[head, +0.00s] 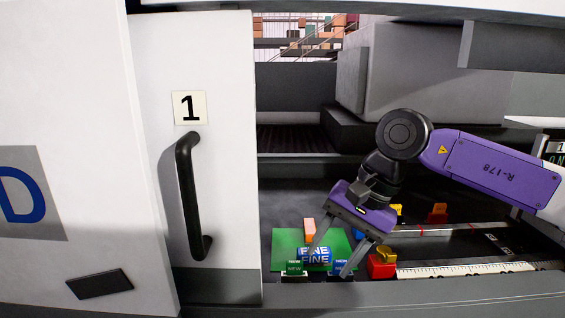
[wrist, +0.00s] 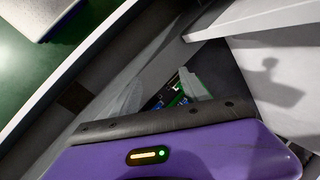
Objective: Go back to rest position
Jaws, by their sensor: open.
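My gripper (head: 333,252) shows in the head view inside the opening of the machine, pointing down with its two fingers spread apart. It is above and in front of a green mat (head: 283,239). A blue block marked FINE (head: 314,255) shows between the fingers, and I cannot tell whether they touch it.
A white door with a black handle (head: 188,196) and the number 1 stands left of the opening. The grey front sill (head: 420,292) runs below my arm. A red and yellow block (head: 381,264) sits right of my gripper, beside a white ruler (head: 460,269). A grey machine block (head: 420,70) stands behind.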

